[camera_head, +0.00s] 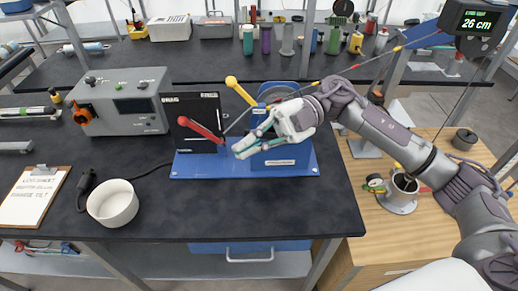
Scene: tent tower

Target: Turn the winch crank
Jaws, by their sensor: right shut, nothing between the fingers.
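The blue winch unit (290,158) stands on a blue base plate on the black bench top, near the middle of the view. A lever with a red grip (203,130) leans up to the left from its left part. A lever with a yellow knob (240,91) rises behind it. I cannot tell for sure which one is the winch crank. My right gripper (249,142) reaches in from the right, in front of the winch, and hides part of it. Its fingers are shut and empty, just right of the red lever's foot; I cannot tell whether they touch it. My left gripper is out of view.
A grey instrument box (121,103) and a dark panel (193,112) stand to the left. A white bowl (113,203) and a clipboard (35,197) lie at front left. A display (478,21) reads 26 cm. A cable slants past my right arm.

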